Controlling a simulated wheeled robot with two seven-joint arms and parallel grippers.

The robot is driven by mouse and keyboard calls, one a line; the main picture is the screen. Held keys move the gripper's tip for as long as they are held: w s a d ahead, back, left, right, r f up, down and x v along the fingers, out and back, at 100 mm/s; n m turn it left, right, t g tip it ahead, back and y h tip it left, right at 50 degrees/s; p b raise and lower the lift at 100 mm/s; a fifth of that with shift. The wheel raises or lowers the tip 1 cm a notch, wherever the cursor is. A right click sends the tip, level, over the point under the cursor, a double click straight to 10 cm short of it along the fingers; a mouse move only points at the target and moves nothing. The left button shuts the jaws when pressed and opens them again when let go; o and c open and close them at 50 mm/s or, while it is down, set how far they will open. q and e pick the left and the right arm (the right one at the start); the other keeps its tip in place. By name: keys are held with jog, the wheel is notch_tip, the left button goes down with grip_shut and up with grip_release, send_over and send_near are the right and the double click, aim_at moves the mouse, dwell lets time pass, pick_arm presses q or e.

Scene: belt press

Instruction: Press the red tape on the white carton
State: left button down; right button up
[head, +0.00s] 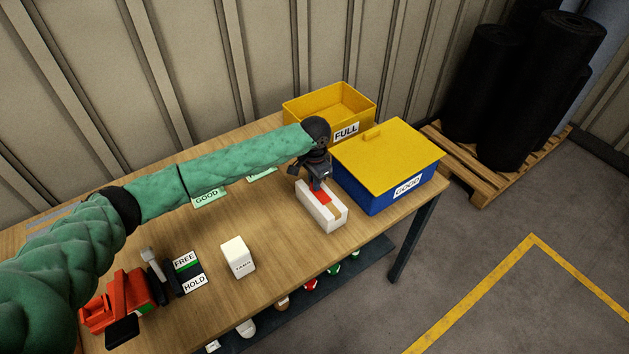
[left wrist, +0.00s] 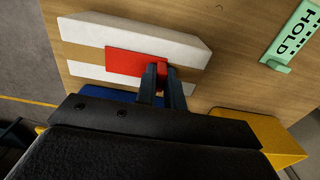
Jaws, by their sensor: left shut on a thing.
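The white carton (head: 333,217) lies on the wooden table, just left of the blue box, with a brown strip along its top. The red tape (head: 325,196) lies over this strip. In the left wrist view the carton (left wrist: 85,33) shows from above, and the red tape (left wrist: 125,62) lies flat across its middle. My left gripper (head: 318,186) is right over the carton's top. Its fingertips (left wrist: 161,72) are close together at one end of the tape and shut on it. The fingers hide that end. My right gripper is not in view.
A blue box with a yellow lid (head: 385,152) stands right of the carton, and a yellow bin (head: 300,108) marked FULL stands behind. A small white block (head: 237,257), a FREE/HOLD panel (head: 187,272) and a red device (head: 100,315) are to the left. The table's front edge is near the carton.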

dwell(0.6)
pick_arm(q)
jog(key=shift+p, duration=0.35)
jog(key=c, duration=1.4)
grip_release()
jog(key=shift+c, duration=0.2)
